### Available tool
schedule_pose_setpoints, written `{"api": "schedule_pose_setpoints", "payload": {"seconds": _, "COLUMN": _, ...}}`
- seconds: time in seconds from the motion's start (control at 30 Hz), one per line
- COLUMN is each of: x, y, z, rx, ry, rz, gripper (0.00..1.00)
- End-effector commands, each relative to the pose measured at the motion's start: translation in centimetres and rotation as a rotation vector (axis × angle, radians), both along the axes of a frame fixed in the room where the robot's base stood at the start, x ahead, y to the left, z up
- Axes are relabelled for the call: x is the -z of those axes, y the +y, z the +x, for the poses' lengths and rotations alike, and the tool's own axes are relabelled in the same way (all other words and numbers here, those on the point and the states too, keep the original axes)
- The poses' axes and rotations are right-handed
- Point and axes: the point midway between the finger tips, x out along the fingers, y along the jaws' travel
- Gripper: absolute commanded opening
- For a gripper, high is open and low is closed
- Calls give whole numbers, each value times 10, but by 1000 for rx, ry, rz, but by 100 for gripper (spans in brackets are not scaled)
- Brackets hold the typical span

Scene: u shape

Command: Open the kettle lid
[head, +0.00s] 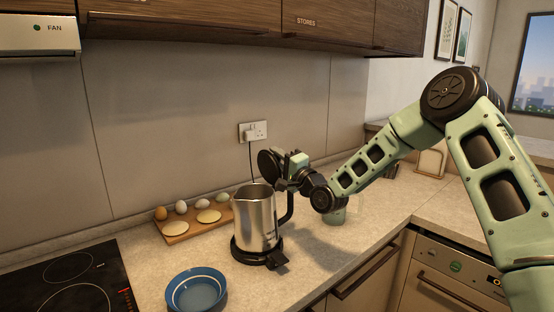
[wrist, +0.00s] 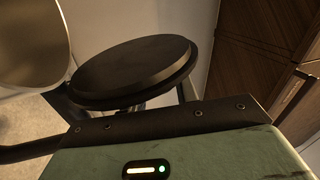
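The kettle (head: 256,218) is a silver metal jug with a black handle (head: 288,208) on its right side, standing upright on a black base (head: 258,256). Its round black lid (head: 268,165) is raised and steeply tilted at the handle side, and the kettle's mouth is uncovered. In the wrist view the lid (wrist: 135,68) fills the middle, beside the metal kettle body (wrist: 32,42) at upper left. My gripper (head: 283,177) is right behind the lid, on its right side. Its fingertips are hidden behind the lid, so contact and finger opening cannot be made out.
A blue bowl (head: 196,290) stands front left of the kettle. A wooden board (head: 180,235) with several eggs and flat round pieces lies behind left. A black hob (head: 72,282) is at far left. A wall socket (head: 253,131) with a plug is behind. Counter to the right is mostly clear.

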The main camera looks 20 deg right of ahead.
Motion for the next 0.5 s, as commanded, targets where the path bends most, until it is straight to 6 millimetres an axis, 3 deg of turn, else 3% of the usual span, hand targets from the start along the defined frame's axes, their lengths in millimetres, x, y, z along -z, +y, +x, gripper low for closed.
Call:
{"api": "schedule_pose_setpoints", "payload": {"seconds": 0.07, "x": 0, "y": 0, "z": 0, "rx": 0, "ry": 1, "rz": 0, "gripper": 50}}
{"api": "schedule_pose_setpoints", "payload": {"seconds": 0.37, "x": 1, "y": 0, "z": -1, "rx": 0, "ry": 1, "rz": -1, "gripper": 50}}
{"api": "schedule_pose_setpoints", "payload": {"seconds": 0.5, "x": 5, "y": -5, "z": -12, "rx": 2, "ry": 0, "rz": -2, "gripper": 50}}
